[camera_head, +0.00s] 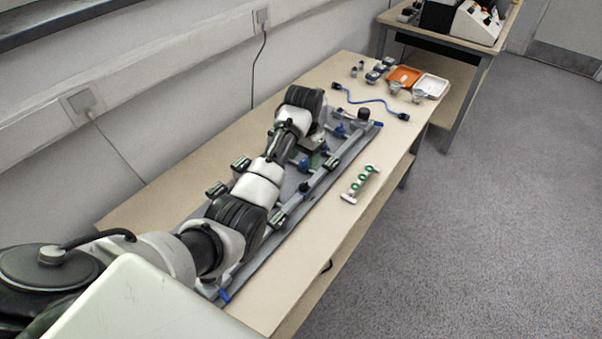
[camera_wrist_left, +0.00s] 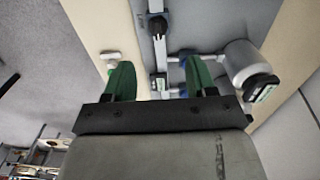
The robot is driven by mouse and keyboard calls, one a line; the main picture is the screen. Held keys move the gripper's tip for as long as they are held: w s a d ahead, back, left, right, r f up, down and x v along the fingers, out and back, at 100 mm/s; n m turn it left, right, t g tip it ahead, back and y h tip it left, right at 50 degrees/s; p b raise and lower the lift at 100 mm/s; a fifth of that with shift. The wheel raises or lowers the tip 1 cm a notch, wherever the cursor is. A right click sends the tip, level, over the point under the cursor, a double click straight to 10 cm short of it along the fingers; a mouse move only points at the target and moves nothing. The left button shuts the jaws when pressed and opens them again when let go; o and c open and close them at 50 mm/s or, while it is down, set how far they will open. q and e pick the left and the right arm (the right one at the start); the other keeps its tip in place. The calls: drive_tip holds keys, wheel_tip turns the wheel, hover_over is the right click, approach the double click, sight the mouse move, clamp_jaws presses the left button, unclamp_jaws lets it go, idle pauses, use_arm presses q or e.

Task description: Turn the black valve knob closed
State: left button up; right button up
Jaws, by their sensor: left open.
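A black knob (camera_wrist_left: 157,25) sits on the grey pipe at the top of the left wrist view. In the head view it appears to be the small black knob (camera_head: 305,187) on the front pipe of the rig. My left gripper (camera_wrist_left: 158,80) is open, with its two green fingers apart and nothing held. The knob lies beyond the fingertips, not between them. In the head view my left gripper (camera_head: 312,144) hangs over the far half of the rig, mostly hidden by its own wrist. My right gripper is not in view.
The grey rig board (camera_head: 262,262) holds pipes, clamps and blue fittings. A bracket with green rings (camera_head: 360,183) lies in front of it. A blue cable (camera_head: 368,100), an orange tray (camera_head: 404,75) and a white tray (camera_head: 431,86) are at the far end. A wall runs behind the table.

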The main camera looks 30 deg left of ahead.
sight(303, 184)
use_arm(q)
drive_tip(key=f, duration=0.1)
drive_tip(key=s+f, duration=0.1)
drive_tip(key=shift+d+f, duration=0.35)
drive_tip(key=shift+d, duration=0.05)
wheel_tip(303, 184, down, 2)
drive_tip(key=shift+a, duration=0.1)
drive_tip(key=f, duration=0.3)
drive_tip(key=shift+w+a+f, duration=0.1)
drive_tip(key=shift+w+a, duration=0.05)
drive_tip(key=shift+w, duration=0.1)
drive_tip(key=shift+f+b, duration=0.3)
drive_tip(key=shift+f, duration=0.75)
drive_tip(key=shift+c, duration=0.7)
drive_tip(key=c, duration=0.5)
drive_tip(key=shift+c, duration=1.3)
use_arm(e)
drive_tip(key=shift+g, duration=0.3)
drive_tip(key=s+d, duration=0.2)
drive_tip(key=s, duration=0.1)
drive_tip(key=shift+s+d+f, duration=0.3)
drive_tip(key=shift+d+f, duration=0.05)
